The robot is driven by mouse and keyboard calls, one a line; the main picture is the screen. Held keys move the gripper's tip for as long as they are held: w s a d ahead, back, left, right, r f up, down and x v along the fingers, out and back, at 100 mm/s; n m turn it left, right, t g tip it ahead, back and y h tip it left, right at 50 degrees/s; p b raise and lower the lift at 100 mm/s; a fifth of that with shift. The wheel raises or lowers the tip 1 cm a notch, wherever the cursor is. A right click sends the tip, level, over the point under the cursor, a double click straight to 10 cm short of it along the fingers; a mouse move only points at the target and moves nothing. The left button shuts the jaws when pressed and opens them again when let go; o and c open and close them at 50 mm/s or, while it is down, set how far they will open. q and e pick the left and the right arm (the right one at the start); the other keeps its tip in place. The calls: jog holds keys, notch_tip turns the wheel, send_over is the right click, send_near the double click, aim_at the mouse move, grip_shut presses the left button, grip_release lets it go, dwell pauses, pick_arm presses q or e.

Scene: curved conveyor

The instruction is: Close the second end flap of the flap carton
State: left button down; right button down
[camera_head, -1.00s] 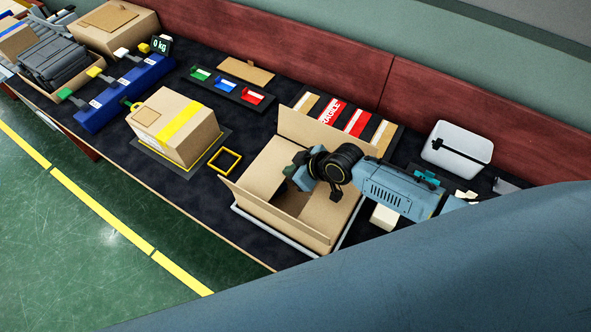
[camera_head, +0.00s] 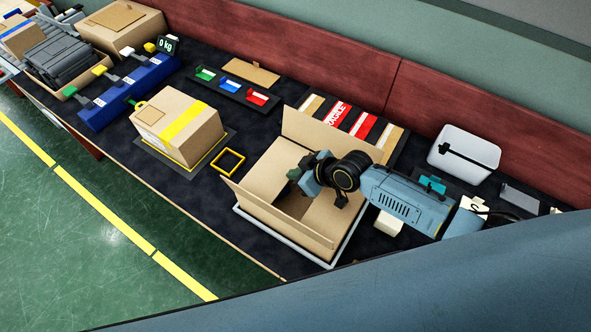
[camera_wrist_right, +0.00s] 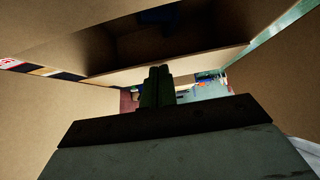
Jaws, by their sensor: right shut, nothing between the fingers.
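The flap carton (camera_head: 318,139) stands open-topped on a light-edged tray (camera_head: 322,263). Its back long flap stands up, and its front long flap (camera_head: 272,216) tilts outward. A brown panel (camera_head: 262,172) spans the left part of the opening; the middle shows a dark interior. Whether the right-hand panel is a flap or the inner wall I cannot tell. My right gripper (camera_head: 292,174) is over the opening, shut and empty; its fingers also show together in the right wrist view (camera_wrist_right: 158,86), with carton boards around them. My left gripper is not identifiable.
A taped closed carton (camera_head: 182,122) stands to the left, with a yellow square frame (camera_head: 229,161) between. Label strips (camera_head: 362,126) lie behind the flap carton. A white bin (camera_head: 464,152) stands at right. My large blue arm link covers the lower right.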

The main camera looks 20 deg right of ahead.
jog(key=w+a+r+p+v, duration=0.1)
jog(key=p+v, duration=0.3)
jog(key=v, duration=0.9)
jog(key=shift+w+a+r, duration=0.2)
jog(key=shift+a+r, duration=0.05)
jog(key=shift+r, duration=0.25)
